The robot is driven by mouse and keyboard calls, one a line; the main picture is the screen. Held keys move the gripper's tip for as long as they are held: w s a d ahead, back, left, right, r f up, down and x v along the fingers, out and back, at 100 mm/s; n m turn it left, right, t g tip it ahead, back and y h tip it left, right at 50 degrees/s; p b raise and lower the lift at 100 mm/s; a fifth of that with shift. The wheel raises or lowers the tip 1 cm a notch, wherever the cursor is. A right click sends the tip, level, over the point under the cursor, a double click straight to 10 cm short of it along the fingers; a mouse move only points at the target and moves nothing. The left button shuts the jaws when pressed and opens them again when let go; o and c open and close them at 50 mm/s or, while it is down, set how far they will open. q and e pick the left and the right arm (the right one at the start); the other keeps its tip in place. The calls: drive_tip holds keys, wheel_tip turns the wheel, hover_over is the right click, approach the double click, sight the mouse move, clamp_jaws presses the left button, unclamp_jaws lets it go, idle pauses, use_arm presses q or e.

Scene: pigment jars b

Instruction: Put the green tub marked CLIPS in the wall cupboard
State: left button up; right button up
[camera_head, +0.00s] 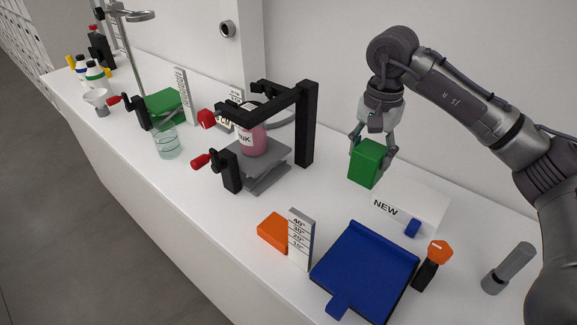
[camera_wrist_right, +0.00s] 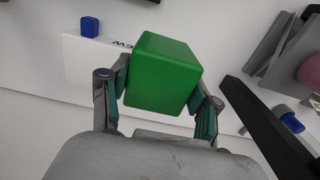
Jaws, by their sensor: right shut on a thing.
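A plain green block-shaped tub (camera_head: 369,163) is held by my right gripper (camera_head: 371,143), above the bench near the white NEW box. The gripper is shut on its upper part. In the right wrist view the green tub (camera_wrist_right: 165,73) sits between the two fingers (camera_wrist_right: 160,95). No CLIPS marking shows on the faces in view. I cannot see a wall cupboard in either view. My left gripper is not in view.
Below the tub is a white box marked NEW (camera_head: 420,207). To its left stands a black frame (camera_head: 306,130) with a pink jar (camera_head: 252,138). A blue tray (camera_head: 365,265), orange block (camera_head: 273,232) and scale plate (camera_head: 300,240) are in front. A glass beaker (camera_head: 167,145) stands further left.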

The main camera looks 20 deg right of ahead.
drive_tip(key=w+a+f+p, duration=0.1)
drive_tip(key=a+f, duration=0.2)
drive_tip(key=w+a+f+p, duration=0.1)
drive_tip(key=w+a+f, duration=0.1)
drive_tip(key=a+f, duration=0.1)
drive_tip(key=w+a+f+p, duration=0.2)
drive_tip(key=a+f, duration=0.1)
drive_tip(key=shift+f, duration=0.7)
drive_tip(key=o, duration=1.2)
drive_tip(key=shift+r, duration=0.1)
